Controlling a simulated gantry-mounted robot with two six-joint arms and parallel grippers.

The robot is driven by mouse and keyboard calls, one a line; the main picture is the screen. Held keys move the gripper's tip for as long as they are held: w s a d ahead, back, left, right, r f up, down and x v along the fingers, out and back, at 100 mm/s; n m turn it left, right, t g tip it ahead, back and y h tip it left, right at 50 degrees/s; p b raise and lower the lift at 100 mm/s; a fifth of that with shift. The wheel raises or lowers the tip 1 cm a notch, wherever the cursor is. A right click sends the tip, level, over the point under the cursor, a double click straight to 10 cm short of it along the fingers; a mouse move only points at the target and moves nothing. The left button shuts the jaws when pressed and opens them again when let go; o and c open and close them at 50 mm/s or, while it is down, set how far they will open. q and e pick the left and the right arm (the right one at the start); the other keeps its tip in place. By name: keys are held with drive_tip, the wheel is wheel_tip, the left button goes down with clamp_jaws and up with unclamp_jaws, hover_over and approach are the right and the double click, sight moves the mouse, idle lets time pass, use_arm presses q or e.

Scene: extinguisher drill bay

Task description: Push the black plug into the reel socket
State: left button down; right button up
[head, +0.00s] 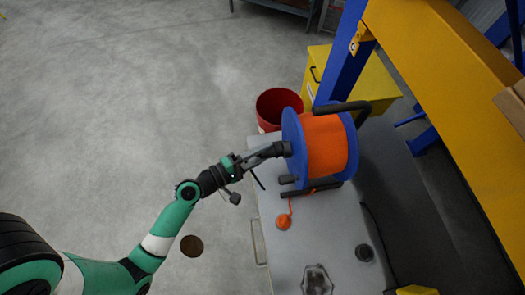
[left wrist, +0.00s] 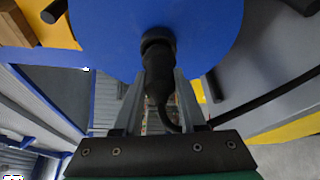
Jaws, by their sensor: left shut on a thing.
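The cable reel (head: 325,145) has an orange drum between blue discs and stands on a grey-topped cabinet. My left gripper (head: 268,154) is shut on the black plug (head: 283,149) at the reel's left disc. In the left wrist view the plug (left wrist: 158,72) sits between my left gripper's fingers (left wrist: 158,95). Its front end meets the round black socket (left wrist: 157,38) on the blue disc (left wrist: 105,35). I cannot tell how deep the plug sits. A black cable curves from the plug's rear. My right gripper is not in view.
Yellow shelving and a blue post (head: 345,50) rise on the right.

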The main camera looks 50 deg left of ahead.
use_arm(q)
drive_tip(key=shift+w+d, duration=0.4)
drive_tip(key=shift+w, duration=0.25)
drive_tip(key=shift+p, duration=0.35)
idle(0.9)
drive_tip(key=shift+c, duration=2)
unclamp_jaws()
drive_tip(key=shift+w+d, duration=0.15)
drive_tip(key=s+a+b, duration=0.1)
drive_tip(key=s, duration=0.8)
drive_tip(key=shift+r+b, duration=0.35)
drive_tip(key=shift+r, duration=0.1)
drive_tip(key=shift+a, duration=0.1)
